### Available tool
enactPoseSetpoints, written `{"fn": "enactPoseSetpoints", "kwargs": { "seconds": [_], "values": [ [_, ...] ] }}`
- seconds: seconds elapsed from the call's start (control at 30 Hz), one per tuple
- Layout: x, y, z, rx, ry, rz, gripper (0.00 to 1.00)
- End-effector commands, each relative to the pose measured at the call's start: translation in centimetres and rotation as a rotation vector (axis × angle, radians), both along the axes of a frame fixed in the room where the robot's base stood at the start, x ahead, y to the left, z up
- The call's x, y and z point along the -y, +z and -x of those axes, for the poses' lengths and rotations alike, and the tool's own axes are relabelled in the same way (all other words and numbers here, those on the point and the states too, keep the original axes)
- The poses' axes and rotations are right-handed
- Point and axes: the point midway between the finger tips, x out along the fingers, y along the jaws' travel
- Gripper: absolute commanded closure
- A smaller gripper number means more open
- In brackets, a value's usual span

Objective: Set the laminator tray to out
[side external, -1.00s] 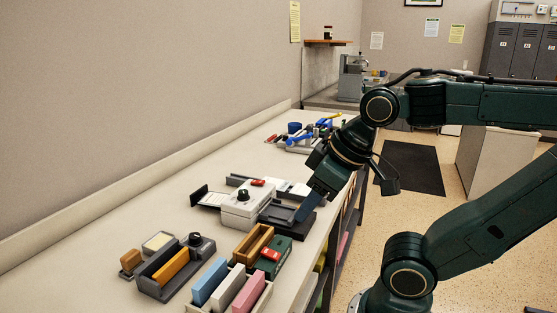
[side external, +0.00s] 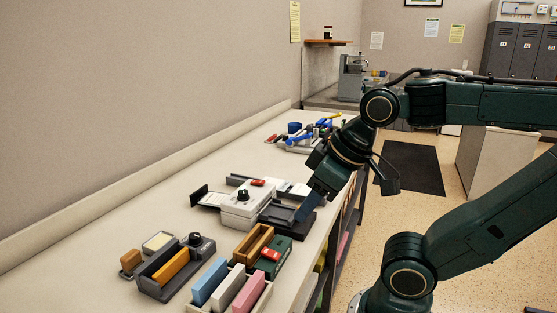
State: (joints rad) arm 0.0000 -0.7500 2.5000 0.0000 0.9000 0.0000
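The laminator (side external: 238,212) appears to be the pale grey box with a black knob on top, standing mid-counter. A dark tray-like part (side external: 275,213) lies at its right side, toward the counter's front edge. I cannot tell exactly how far this part is pulled out. My gripper (side external: 302,216) points down and left at the outer end of that dark part. It is at or very close to it; contact cannot be made out. The fingertips are small and dark against the part, so their opening is not clear.
In front are a wooden box (side external: 253,244), a green device with a red top (side external: 270,258) and a holder of coloured blocks (side external: 240,292). Blue and red items (side external: 305,137) lie farther back. Counter along the wall is clear.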

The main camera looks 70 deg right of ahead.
Motion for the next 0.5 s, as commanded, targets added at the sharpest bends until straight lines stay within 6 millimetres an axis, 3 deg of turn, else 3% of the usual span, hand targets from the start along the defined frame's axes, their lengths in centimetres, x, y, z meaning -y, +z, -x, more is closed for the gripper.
{"fn": "enactPoseSetpoints", "kwargs": {
  "seconds": [0.27,0.5],
  "values": [
    [0.7,0.4,-0.6,-0.021,-0.006,0.023,0.62],
    [3.6,1.4,-2.7,-0.107,-0.023,0.100,0.62]
  ]
}}
